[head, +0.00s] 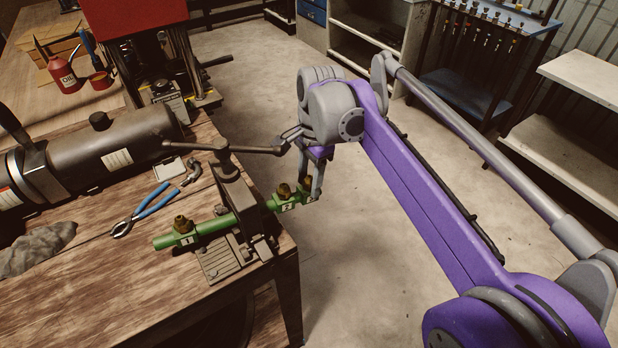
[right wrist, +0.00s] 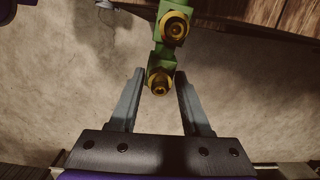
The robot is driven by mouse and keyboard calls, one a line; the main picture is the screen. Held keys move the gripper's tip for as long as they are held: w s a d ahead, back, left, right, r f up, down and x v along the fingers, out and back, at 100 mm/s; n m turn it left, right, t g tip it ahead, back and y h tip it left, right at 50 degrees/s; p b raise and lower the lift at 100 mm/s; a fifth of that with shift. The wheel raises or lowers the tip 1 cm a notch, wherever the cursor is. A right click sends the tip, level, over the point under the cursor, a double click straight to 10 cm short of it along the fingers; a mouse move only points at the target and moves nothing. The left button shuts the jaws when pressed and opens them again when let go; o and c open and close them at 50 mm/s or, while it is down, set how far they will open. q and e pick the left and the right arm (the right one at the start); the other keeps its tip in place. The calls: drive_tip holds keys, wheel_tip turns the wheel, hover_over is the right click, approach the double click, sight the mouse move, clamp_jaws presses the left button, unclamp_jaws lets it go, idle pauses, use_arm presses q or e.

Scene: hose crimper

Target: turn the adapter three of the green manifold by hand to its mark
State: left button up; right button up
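The green manifold (head: 217,225) lies in the vise (head: 240,205) at the bench corner, its right end sticking out past the edge. Brass adapters stand on its blocks: adapter one (head: 182,224), adapter two (head: 284,190) and, at the far end, adapter three, mostly hidden by my gripper in the head view. My right gripper (head: 311,182) points down over that end. In the right wrist view, adapter three (right wrist: 159,82) sits between the open fingers of the gripper (right wrist: 160,74), with narrow gaps showing at both sides. Adapter two (right wrist: 174,28) is beyond. I cannot make out the mark. My left gripper is not in view.
The vise handle (head: 250,148) reaches close to my right wrist. Blue-handled pliers (head: 142,212), a grey rag (head: 35,249) and a dark cylinder (head: 110,150) lie on the bench (head: 95,275). The floor (head: 375,250) right of the bench is clear.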

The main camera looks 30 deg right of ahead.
clamp_jaws()
drive_tip(key=n, duration=1.2)
drive_tip(key=shift+n, duration=0.4)
drive_tip(key=n, duration=0.3)
drive_tip(key=shift+n, duration=0.4)
drive_tip(key=n, duration=0.9)
drive_tip(key=shift+a+n, duration=0.15)
drive_tip(key=shift+n, duration=0.25)
drive_tip(key=n, duration=0.7)
drive_tip(key=shift+s+d, duration=0.1)
drive_tip(key=shift+d, duration=0.1)
drive_tip(key=shift+n, duration=1.1)
drive_tip(key=c, duration=0.6)
unclamp_jaws()
